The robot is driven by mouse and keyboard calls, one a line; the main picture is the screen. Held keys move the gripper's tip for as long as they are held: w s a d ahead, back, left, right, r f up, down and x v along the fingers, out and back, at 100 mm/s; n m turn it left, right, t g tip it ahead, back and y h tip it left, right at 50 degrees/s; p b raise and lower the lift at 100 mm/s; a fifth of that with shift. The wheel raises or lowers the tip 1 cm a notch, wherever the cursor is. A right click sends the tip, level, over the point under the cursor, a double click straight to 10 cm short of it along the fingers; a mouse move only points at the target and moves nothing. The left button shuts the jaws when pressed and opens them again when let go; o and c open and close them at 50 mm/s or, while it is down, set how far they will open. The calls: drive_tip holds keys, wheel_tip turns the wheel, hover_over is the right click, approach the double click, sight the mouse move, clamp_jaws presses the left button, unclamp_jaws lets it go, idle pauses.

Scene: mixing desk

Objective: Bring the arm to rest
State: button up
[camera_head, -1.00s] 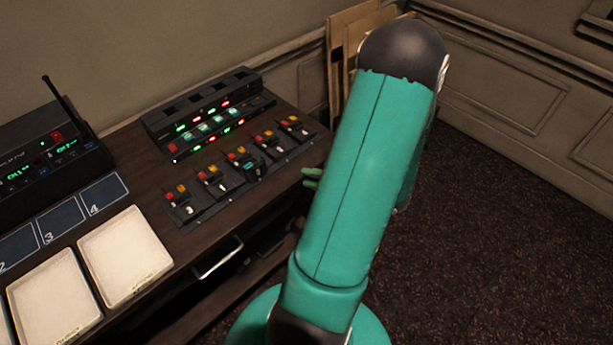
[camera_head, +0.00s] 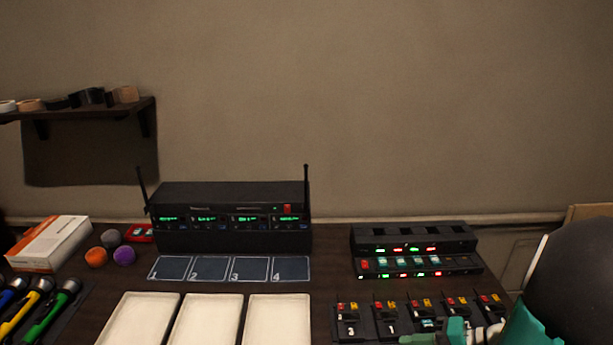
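My arm shows at the lower right, with a black rounded joint and a teal link cut off by the frame edges. Teal parts that look like my gripper (camera_head: 445,333) show at the bottom edge, in front of the row of bodypacks. Most of it is out of frame or hidden, so I cannot tell whether it is open or shut, or whether it touches anything.
A dark desk holds a receiver rack (camera_head: 232,238) with two antennas, a charger (camera_head: 414,236), numbered pads (camera_head: 230,268), white trays (camera_head: 207,322), bodypacks (camera_head: 390,320), coloured microphones (camera_head: 42,312), foam balls (camera_head: 124,256) and a box (camera_head: 50,243). A wall shelf (camera_head: 78,112) holds tape rolls.

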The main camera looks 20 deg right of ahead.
drive_tip(key=a+r+n+g+h, duration=0.1)
drive_tip(key=a+r+n+h, duration=0.3)
drive_tip(key=a+r, duration=0.3)
drive_tip(key=a+r+n+g+h, duration=0.1)
drive_tip(key=a+r+n+h, duration=0.3)
drive_tip(key=a, duration=0.8)
wheel_tip(320, 180, up, 4)
drive_tip(key=shift+w+a+f+n+h, duration=0.15)
drive_tip(key=shift+n+h, duration=0.15)
drive_tip(key=shift+n, duration=0.7)
